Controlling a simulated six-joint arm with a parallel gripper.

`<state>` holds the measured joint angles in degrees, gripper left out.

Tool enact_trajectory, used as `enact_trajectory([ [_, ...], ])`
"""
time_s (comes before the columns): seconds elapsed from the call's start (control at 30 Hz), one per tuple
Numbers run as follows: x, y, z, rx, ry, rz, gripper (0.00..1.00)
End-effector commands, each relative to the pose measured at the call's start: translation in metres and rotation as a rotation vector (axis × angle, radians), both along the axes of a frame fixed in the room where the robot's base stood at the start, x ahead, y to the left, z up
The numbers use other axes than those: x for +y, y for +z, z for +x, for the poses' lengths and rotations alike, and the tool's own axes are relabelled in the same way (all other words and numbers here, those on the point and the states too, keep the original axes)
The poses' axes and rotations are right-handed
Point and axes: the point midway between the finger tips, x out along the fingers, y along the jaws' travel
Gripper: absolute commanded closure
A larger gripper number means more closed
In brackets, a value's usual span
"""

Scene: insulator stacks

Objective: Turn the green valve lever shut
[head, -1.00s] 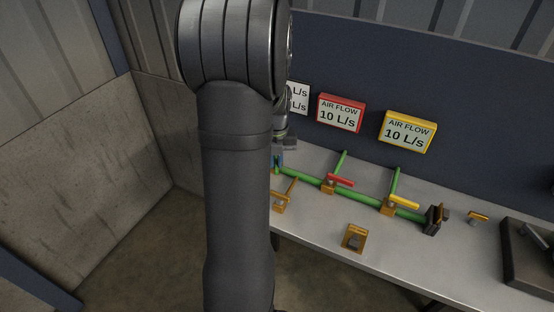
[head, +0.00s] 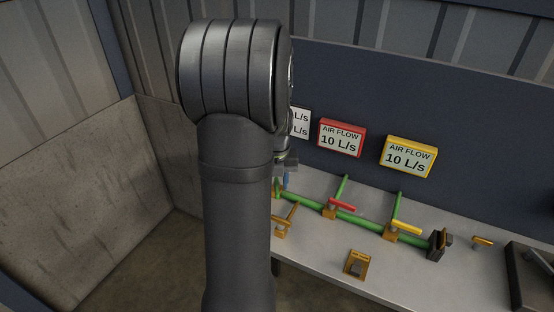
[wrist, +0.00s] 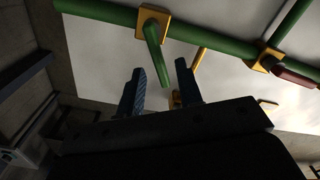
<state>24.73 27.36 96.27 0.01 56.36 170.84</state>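The green lever (wrist: 155,50) shows in the wrist view, on a yellow valve block (wrist: 152,20) of the green pipe. It stands out across the pipe, towards my gripper. My gripper (wrist: 160,66) is open, its two blue fingers either side of the lever's free end in the picture. I cannot tell whether they touch it or how deep it sits between them. In the head view my arm hides most of this valve; only the blue of my gripper (head: 286,180) shows past the arm's edge.
The red lever (head: 342,207) and yellow lever (head: 406,228) sit further right along the green pipe (head: 365,220). A red sign (head: 340,138) and a yellow sign (head: 408,157) each read 10 L/s. An orange block (head: 357,264) stands near the table's front edge.

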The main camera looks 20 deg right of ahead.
Motion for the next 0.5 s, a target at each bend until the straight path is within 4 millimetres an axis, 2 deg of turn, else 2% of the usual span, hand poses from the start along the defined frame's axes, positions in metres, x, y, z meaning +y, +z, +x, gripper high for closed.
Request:
enact_trajectory([
  [0.5,0.000,0.120,0.001,-0.006,0.000,-0.003,0.67],
])
